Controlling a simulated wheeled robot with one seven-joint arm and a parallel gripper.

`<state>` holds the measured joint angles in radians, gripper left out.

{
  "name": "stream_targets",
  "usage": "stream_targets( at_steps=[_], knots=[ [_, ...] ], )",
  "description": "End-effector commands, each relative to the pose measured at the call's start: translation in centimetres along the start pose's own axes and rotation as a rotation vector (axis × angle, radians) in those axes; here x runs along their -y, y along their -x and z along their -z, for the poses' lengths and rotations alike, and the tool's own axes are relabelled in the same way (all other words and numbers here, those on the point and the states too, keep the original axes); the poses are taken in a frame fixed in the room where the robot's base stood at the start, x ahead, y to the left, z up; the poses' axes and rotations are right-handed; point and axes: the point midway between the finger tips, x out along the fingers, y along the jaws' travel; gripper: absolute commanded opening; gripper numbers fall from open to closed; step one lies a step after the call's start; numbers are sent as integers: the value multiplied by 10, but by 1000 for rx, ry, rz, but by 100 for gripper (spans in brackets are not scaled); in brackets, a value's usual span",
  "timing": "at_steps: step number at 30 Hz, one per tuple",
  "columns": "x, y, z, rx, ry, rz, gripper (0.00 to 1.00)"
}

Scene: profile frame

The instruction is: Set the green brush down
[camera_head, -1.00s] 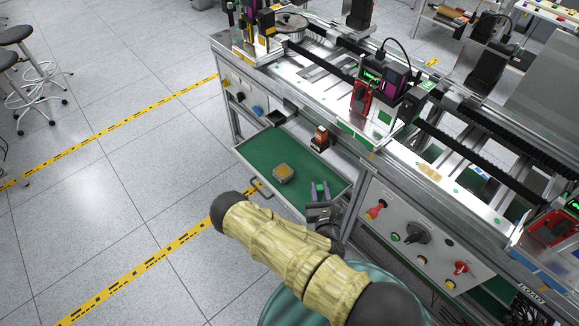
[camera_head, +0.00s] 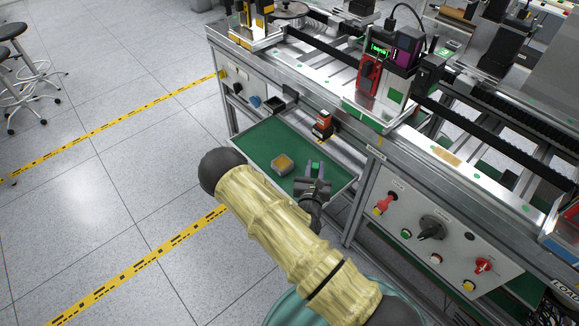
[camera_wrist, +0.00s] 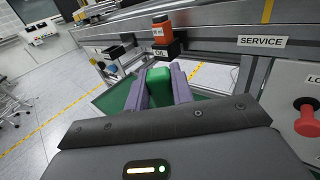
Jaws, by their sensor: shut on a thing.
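The green brush (camera_wrist: 158,82) is between the two purple fingers of my gripper (camera_wrist: 161,90) in the wrist view. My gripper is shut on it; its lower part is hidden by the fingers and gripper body. In the head view my gripper (camera_head: 315,170) is over the right part of a green-floored tray (camera_head: 262,140), with a bit of the green brush (camera_head: 316,167) showing between the fingers. I cannot tell whether the brush touches the tray floor.
A small grey dish with a yellow top (camera_head: 282,163) sits on the tray, left of my gripper. An orange and black oil container (camera_head: 323,124) stands behind, by the bench frame. A panel with a red knob (camera_head: 385,203) is to the right. The tray's left part is clear.

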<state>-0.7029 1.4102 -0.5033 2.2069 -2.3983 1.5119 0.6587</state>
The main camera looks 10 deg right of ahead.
Motion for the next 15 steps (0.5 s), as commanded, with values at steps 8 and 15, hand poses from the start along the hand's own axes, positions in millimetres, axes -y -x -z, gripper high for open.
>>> stream_targets(
  at_steps=[8,15],
  knots=[
    [-6,-21,23,3,-6,80,1],
    [-9,-36,35,2,-5,141,1]
  ],
)
